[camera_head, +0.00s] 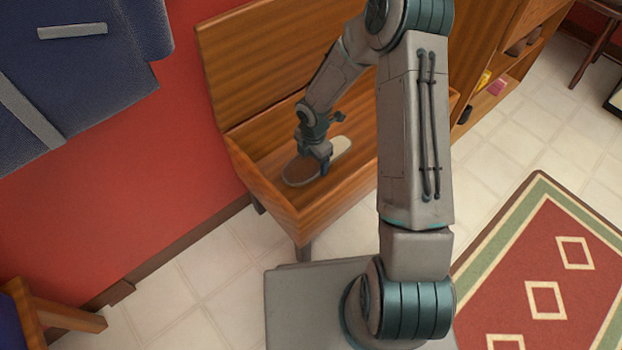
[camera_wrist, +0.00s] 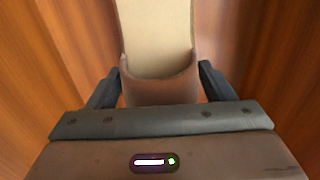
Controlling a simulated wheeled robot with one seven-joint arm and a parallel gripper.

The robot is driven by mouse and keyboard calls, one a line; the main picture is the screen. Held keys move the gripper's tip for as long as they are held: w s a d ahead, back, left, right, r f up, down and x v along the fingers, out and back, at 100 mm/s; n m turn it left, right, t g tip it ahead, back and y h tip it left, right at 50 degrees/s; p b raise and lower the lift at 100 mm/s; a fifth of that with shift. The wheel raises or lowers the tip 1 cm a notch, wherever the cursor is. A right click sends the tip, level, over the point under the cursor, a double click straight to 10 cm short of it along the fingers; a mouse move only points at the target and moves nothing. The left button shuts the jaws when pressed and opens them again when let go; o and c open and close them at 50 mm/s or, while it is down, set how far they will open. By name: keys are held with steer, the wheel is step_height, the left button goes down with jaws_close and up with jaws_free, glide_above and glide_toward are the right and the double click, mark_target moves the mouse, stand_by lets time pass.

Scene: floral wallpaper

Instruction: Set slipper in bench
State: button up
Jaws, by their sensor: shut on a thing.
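A slipper with a brown toe and a cream insole (camera_head: 341,147) is at the wooden bench (camera_head: 273,202), inside its open box-like seat under the raised back panel. My gripper (camera_head: 320,160) reaches down into the bench and is shut on the slipper's toe part. In the wrist view the slipper (camera_wrist: 158,45) sits between the two dark fingers of my gripper (camera_wrist: 160,88), its insole pointing away from me. Wood grain of the bench shows on both sides. I cannot tell whether the slipper's sole touches the bench floor.
A wooden shelf (camera_head: 510,60) with shoes and small colourful items stands right of the bench. A red patterned rug (camera_head: 550,270) lies on the tiled floor at the right. Blue garments (camera_head: 75,75) hang at the upper left. A wooden chair part (camera_head: 60,315) is at the lower left.

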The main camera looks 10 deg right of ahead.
mark_target(309, 170)
steer(key=shift+s+a+f+b, duration=0.25)
steer(key=shift+s+a+f, duration=0.15)
steer(key=shift+s+f, duration=0.15)
steer(key=shift+s+a+f+b, duration=0.25)
steer(key=shift+s+a+f, duration=0.15)
steer(key=shift+s, duration=0.25)
step_height(309, 170, down, 4)
steer(key=b, duration=0.2)
steer(key=shift+b, duration=0.3)
steer(key=shift+r, duration=0.1)
steer(key=o, duration=1)
steer(key=shift+o, duration=0.2)
